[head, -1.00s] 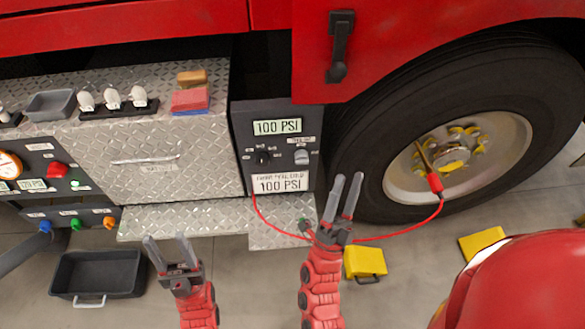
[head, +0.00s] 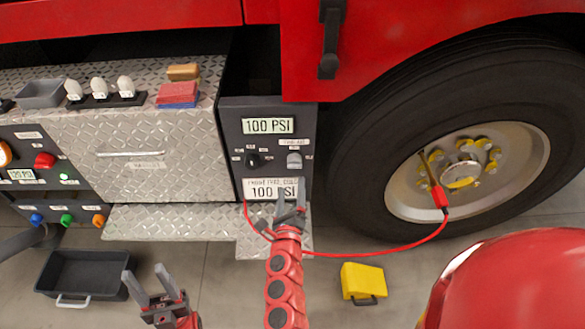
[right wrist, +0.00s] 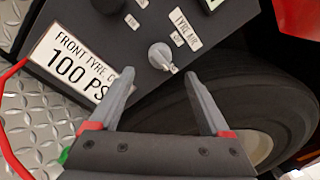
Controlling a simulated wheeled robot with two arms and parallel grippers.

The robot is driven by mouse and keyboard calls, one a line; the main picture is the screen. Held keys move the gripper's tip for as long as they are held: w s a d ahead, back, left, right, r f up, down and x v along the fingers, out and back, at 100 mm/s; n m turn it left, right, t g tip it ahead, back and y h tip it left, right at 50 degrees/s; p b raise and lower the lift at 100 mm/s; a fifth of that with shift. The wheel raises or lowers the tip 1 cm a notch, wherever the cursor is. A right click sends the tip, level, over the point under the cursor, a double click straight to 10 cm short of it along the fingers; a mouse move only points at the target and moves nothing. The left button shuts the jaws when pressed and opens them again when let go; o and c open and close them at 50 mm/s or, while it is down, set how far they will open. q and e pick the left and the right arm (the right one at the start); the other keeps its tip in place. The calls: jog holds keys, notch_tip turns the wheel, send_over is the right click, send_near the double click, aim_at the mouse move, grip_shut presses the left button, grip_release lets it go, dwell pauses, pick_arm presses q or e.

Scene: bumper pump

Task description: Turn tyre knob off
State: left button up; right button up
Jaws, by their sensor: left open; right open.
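The control panel (head: 225,150) carries a grey knob (head: 294,160) at its right, under a small label. In the right wrist view the grey knob (right wrist: 160,55) sits beside a "TYRE AIR" label and a smaller label, its pointer toward the lower right. My right gripper (head: 291,188) is open and empty, just below the knob, its fingers over the lower display's edge. In the right wrist view the knob lies ahead, between the finger lines, apart from both fingertips. My left gripper (head: 145,275) is open and empty, low at the left.
A black knob (head: 252,160) sits left of the grey one. Displays read 100 PSI above (head: 268,126) and below. A red hose (head: 385,252) runs to the wheel (head: 480,165). A diamond-plate step (head: 170,222), a dark bin (head: 85,275) and a yellow chock (head: 362,281) lie lower.

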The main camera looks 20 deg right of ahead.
aim_at(293, 167)
jog(key=x, duration=0.8)
jog(key=shift+w+d, duration=0.15)
jog(key=shift+w, duration=0.05)
grip_shut()
